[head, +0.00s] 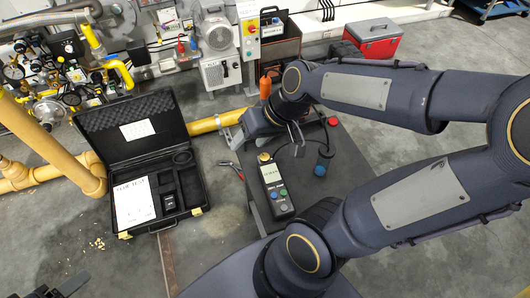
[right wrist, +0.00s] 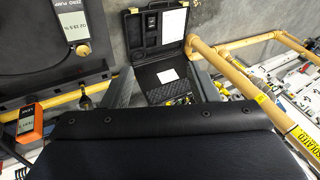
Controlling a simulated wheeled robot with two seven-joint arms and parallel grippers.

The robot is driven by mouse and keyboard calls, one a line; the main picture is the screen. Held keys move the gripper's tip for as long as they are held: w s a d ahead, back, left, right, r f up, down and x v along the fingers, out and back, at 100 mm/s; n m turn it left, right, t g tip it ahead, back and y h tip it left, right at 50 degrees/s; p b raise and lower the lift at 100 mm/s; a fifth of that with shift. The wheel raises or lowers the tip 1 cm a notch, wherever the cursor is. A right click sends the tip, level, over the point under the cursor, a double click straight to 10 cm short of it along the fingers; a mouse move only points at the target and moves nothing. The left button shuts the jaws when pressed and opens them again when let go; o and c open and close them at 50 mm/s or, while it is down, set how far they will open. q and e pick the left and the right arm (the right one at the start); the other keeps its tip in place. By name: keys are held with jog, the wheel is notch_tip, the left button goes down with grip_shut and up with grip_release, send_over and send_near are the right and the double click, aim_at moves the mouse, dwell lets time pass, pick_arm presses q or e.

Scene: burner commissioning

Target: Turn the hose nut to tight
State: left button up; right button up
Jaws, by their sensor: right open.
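My right gripper (head: 232,131) is at the end of the arm that folds in from the right. It is low over the yellow pipe, beside the small table. In the right wrist view its two grey fingers stand apart (right wrist: 163,86), with nothing seen between them but the case beyond. I cannot pick out the hose nut in either view. The wall's gas fittings with gauges (head: 60,80) are at the upper left, apart from the gripper.
An open black case (head: 133,145) lies on the floor at left. A handheld meter (head: 275,188) lies on the dark table (head: 345,160). The yellow pipe (head: 205,126) runs behind the case. A red toolbox (head: 373,38) stands at the back. Floor at right is clear.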

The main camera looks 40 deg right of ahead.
jog(key=w+d+f+m+g+h+p, duration=0.1)
jog(key=w+d+f+g+p, duration=0.1)
jog(key=w+d+f, duration=0.4)
jog(key=g+h+p, duration=0.2)
jog(key=h, duration=0.1)
send_over(265, 157)
notch_tip(265, 157, down, 13)
jog(key=shift+a+f, duration=0.15)
jog(key=shift+s+f+n, duration=0.1)
jog(key=shift+f+n, duration=0.2)
jog(key=shift+f, duration=0.4)
notch_tip(265, 157, down, 7)
jog(key=shift+c, duration=0.2)
